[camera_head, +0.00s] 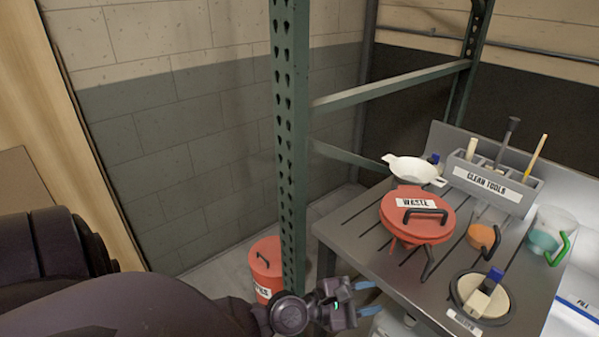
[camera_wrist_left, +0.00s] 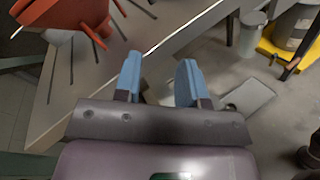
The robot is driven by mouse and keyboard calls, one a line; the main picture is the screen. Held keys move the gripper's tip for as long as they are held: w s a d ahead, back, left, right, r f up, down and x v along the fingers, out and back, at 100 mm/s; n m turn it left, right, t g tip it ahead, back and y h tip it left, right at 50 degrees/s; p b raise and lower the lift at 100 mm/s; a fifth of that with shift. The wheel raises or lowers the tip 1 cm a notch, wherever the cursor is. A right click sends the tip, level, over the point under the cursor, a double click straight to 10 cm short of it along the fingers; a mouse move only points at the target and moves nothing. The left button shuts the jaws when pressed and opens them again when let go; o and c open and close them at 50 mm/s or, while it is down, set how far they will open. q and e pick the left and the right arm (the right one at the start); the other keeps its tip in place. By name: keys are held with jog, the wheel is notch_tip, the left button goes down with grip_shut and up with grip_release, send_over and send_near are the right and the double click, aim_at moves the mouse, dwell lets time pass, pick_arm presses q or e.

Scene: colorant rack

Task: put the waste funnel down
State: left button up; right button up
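The waste funnel (camera_head: 416,229) is red-orange, with a "WASTE" label and a black handle on top. It stands on the grey slotted table (camera_head: 345,236), toward the table's left side. In the left wrist view its red body (camera_wrist_left: 68,14) shows at the top left, cut off by the frame edge. My left gripper (camera_head: 372,298) is at the table's front left edge, apart from the funnel. In the left wrist view its two blue fingers (camera_wrist_left: 159,82) are spread with nothing held between them. My right gripper is out of view.
A white bowl (camera_head: 416,170) is behind the funnel. A "CLEAN TOOLS" holder (camera_head: 490,187), an orange cup (camera_head: 482,237) and a clear beaker (camera_head: 553,225) stand to its right. A green post (camera_head: 291,130) rises left of the table, with a red bin (camera_head: 266,262) beside it.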

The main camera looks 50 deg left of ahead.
pick_arm(q)
jog(key=s+a+f+m+g+y, duration=0.2)
jog(key=s+f+m, duration=0.5)
jog(key=m, duration=0.5)
jog(key=s+a+f+m+g+y, duration=0.2)
jog(key=s+a+f+m+y, duration=0.2)
jog(key=m, duration=0.8)
jog(key=s+f+y, duration=0.2)
jog(key=s+f, duration=0.1)
jog(key=f, duration=0.1)
jog(key=shift+m, duration=0.3)
jog(key=shift+d, duration=0.1)
